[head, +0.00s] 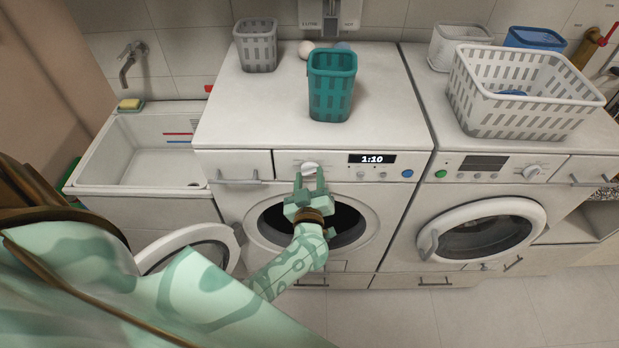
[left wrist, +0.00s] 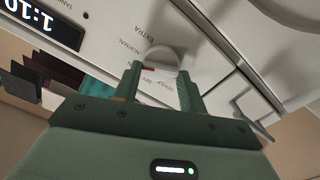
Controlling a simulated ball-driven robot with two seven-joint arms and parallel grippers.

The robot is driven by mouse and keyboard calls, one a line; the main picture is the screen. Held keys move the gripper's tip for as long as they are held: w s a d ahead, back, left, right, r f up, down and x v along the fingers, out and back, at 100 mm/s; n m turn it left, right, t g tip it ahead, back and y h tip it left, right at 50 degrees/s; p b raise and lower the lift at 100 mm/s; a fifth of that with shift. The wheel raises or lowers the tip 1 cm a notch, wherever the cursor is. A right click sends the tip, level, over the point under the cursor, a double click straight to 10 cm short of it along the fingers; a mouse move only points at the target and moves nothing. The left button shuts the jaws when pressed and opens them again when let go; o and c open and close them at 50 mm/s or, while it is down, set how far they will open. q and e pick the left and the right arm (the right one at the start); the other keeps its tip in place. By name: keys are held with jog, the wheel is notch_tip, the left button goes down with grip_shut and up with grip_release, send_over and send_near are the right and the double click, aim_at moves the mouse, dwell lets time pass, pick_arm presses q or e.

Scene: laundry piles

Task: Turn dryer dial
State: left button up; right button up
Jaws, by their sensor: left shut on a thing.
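The white dial (head: 310,168) is on the front panel of the left machine (head: 225,133), left of its display (head: 372,159), which reads 1:10. My left gripper (head: 309,176) reaches up to the panel and is shut on the dial. In the left wrist view the dial (left wrist: 165,55) lies at the two green fingertips (left wrist: 160,70), with a red mark beside it. Words such as EXTRA and NORMAL are printed around it; the fingers hide part of the scale. My right gripper is not in view.
The left machine's round door (head: 226,240) stands open to the left. A teal basket (head: 331,88) and a grey basket (head: 256,48) stand on top. The right machine (head: 456,200) has its door closed and carries a white basket (head: 520,125). A sink (head: 150,150) is at left.

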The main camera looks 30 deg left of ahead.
pick_arm(q)
jog(key=n, duration=0.2)
jog(key=shift+n, duration=0.4)
jog(key=n, duration=0.3)
jog(key=shift+f+n, duration=0.15)
jog(key=shift+n, duration=0.15)
jog(key=n, duration=0.3)
jog(key=shift+a+b, duration=0.1)
jog(key=shift+b, duration=0.25)
jog(key=shift+f+n+b, duration=0.1)
jog(key=shift+n+b, duration=0.2)
jog(key=shift+n, duration=1.5)
jog(key=o, duration=1)
jog(key=shift+c, duration=0.2)
